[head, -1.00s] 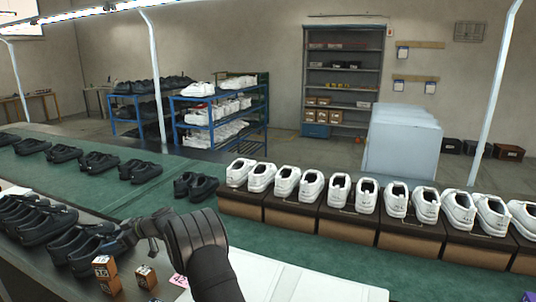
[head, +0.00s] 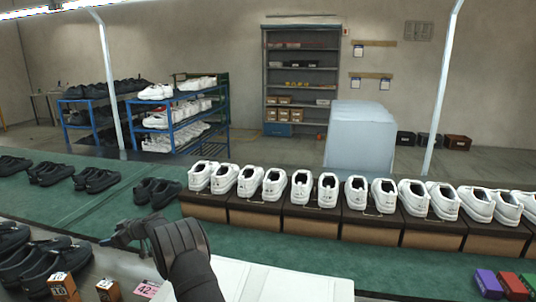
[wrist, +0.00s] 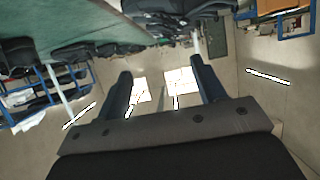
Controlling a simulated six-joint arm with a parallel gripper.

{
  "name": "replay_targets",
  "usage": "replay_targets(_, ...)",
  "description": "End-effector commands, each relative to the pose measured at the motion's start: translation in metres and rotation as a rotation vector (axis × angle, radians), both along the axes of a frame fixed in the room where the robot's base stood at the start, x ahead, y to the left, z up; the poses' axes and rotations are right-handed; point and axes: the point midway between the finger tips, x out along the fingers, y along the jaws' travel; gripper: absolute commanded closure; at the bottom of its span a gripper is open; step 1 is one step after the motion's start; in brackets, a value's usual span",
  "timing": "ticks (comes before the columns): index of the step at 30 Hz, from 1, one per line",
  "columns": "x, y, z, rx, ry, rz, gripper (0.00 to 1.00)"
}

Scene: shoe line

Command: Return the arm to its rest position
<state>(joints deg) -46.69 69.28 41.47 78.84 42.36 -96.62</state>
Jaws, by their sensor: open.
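My gripper (head: 118,238) is at the lower left of the head view, raised near the front edge of the green bench and close to the black shoes (head: 28,262). In the wrist view its two fingers (wrist: 161,88) are apart with nothing between them. The wrist view looks out across the room, tilted, with the bench at its upper left. My dark forearm comes up from the bottom of the head view.
White shoes (head: 329,190) stand on brown boxes (head: 376,230) along the green bench (head: 260,247). Black shoes (head: 157,191) stand at left. Small numbered blocks (head: 63,287) and a pink card (head: 147,289) lie below my gripper. A white board (head: 285,282) lies right of my forearm. Coloured boxes (head: 488,284) are lower right.

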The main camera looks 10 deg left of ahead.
Motion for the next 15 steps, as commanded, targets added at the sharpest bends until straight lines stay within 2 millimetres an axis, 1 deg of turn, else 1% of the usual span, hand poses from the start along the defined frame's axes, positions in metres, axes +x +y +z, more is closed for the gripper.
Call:
replay_targets(1,0.009,-0.001,-0.007,-0.001,0.001,-0.026,0.37)
replay_targets(6,0.037,-0.002,-0.025,0.000,0.003,-0.117,0.37)
replay_targets(15,0.037,-0.002,-0.086,-0.002,0.004,-0.118,0.37)
